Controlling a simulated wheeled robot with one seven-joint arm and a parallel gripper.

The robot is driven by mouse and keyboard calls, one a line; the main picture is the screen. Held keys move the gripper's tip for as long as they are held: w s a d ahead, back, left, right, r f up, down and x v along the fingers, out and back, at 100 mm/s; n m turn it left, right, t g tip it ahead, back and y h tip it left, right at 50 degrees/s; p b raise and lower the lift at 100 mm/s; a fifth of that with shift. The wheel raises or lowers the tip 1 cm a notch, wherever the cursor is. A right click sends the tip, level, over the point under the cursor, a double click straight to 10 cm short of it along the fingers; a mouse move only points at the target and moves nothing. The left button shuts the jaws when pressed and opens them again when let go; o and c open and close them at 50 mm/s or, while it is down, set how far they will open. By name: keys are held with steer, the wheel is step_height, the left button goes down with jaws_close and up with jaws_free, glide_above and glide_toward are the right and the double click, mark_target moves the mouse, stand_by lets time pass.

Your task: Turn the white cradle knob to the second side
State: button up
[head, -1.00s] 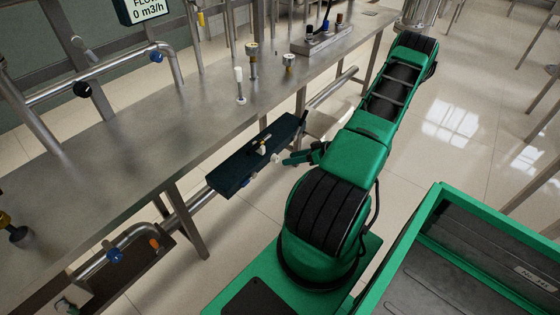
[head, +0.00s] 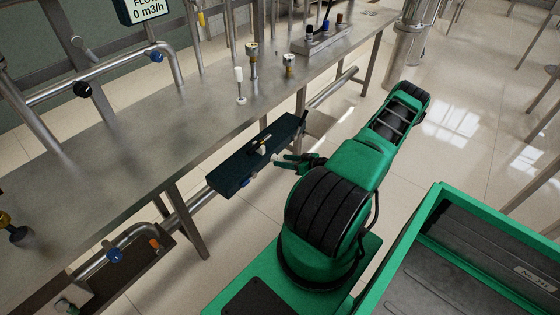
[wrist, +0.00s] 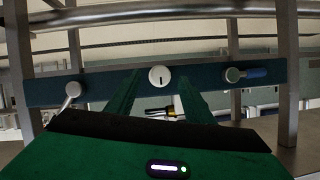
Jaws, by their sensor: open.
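The white round knob (wrist: 160,72) sits in the middle of a dark blue bar in the wrist view. A short black mark on its face stands nearly upright, in its lower half. My gripper (wrist: 159,88) is open, its two green fingers reaching up toward the knob, one on each side in the picture. I cannot tell whether they touch it. In the head view my gripper (head: 280,159) is beside the dark box (head: 232,178) under the bench edge, on its right side. The knob is not clear in that view.
In the wrist view, a white lever (wrist: 72,90) is left of the knob and a grey knob with a blue handle (wrist: 236,75) is right of it. The steel bench (head: 150,140) stands above the box. A pipe (head: 335,87) runs past it. Open floor lies to the right.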

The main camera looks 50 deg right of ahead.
mark_target(275, 159)
steer(key=shift+x, duration=1.3)
steer(key=shift+c, duration=0.3)
